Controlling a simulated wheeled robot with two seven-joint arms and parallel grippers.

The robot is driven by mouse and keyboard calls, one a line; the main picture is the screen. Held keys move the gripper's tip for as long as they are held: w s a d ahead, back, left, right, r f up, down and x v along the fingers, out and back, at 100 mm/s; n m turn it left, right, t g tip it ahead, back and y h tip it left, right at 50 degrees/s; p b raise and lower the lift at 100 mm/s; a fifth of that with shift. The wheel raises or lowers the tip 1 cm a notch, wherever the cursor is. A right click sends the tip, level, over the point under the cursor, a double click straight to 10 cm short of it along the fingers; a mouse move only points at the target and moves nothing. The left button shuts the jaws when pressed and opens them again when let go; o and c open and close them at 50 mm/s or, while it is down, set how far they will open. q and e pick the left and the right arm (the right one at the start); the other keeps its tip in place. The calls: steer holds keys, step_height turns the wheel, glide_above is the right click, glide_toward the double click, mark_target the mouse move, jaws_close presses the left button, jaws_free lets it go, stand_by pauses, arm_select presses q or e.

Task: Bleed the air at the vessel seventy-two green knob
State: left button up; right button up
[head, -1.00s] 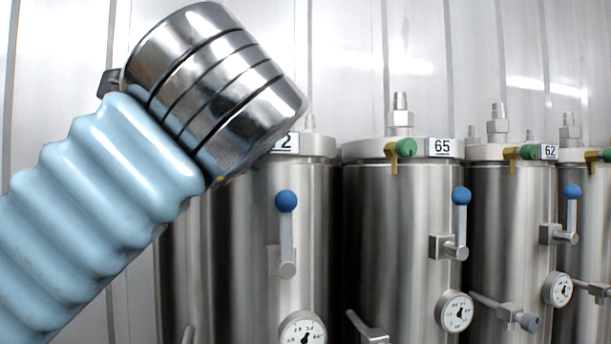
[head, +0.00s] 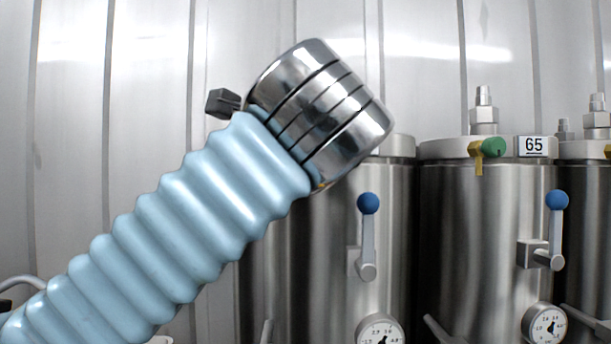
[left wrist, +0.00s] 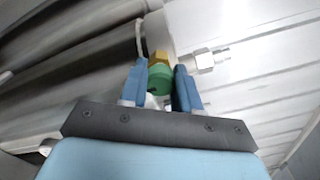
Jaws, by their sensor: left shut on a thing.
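In the left wrist view, the green knob (left wrist: 158,82) on a brass fitting (left wrist: 158,58) sits between the two blue fingers of my left gripper (left wrist: 160,72), which is shut on it. In the head view, my left arm covers the top of the nearest vessel (head: 330,225), hiding this knob, the fingers and the vessel's number label. My right gripper is in neither view.
Vessel 65 (head: 485,230) stands to the right with its own green knob (head: 493,147). Blue-tipped levers (head: 368,204) and round gauges (head: 380,331) stick out from the vessel fronts. A panelled wall (head: 120,90) is behind.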

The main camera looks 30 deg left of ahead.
arm_select(q)
steer(key=shift+f+n+b, duration=0.15)
steer(key=shift+n+b, duration=0.15)
steer(key=shift+n, duration=0.2)
steer(key=n+b, duration=0.1)
steer(key=n, duration=0.3)
steer(key=shift+n, duration=0.4)
steer(key=n+b, duration=0.1)
steer(key=n, duration=0.3)
steer(key=shift+n, duration=1.1)
